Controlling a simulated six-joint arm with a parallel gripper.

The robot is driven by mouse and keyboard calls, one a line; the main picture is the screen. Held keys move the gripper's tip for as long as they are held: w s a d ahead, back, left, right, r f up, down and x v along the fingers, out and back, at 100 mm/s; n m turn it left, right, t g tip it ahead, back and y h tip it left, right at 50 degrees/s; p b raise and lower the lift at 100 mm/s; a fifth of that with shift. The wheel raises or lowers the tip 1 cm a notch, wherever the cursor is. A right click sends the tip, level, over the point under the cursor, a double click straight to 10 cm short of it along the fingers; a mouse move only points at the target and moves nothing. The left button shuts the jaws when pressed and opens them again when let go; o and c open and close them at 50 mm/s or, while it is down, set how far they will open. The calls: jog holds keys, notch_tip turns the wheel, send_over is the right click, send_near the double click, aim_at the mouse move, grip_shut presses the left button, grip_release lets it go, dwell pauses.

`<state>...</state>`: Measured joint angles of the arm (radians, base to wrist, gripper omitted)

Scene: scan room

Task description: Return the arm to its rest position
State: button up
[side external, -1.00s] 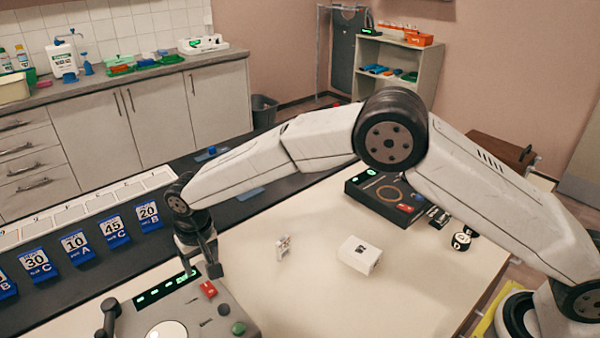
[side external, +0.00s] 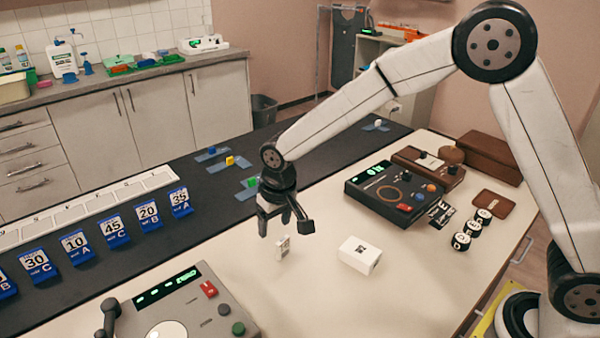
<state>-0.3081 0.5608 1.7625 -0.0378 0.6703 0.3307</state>
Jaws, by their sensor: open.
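My gripper (side external: 285,222) hangs fingers down over the table, open and empty, with its two dark fingers apart. My arm (side external: 390,75) reaches in from the right, its elbow raised high at the top right. Below the gripper a small whitish item (side external: 282,247) stands on the table; whether a finger touches it cannot be told from this angle. A white box (side external: 360,255) lies to the right of it.
A grey console (side external: 165,312) with a red and a green button is at front left. A dark console (side external: 395,193) stands at back right, near several round black-and-white pieces (side external: 472,228). Blue number cards (side external: 113,231) line the dark strip (side external: 200,225). The table's front middle is clear.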

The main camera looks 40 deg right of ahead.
jog(key=s+d, duration=1.4)
jog(key=s, duration=0.4)
jog(key=shift+s+d+r+t, duration=0.2)
jog(key=shift+s+r+t, duration=0.1)
jog(key=shift+r+t, duration=0.15)
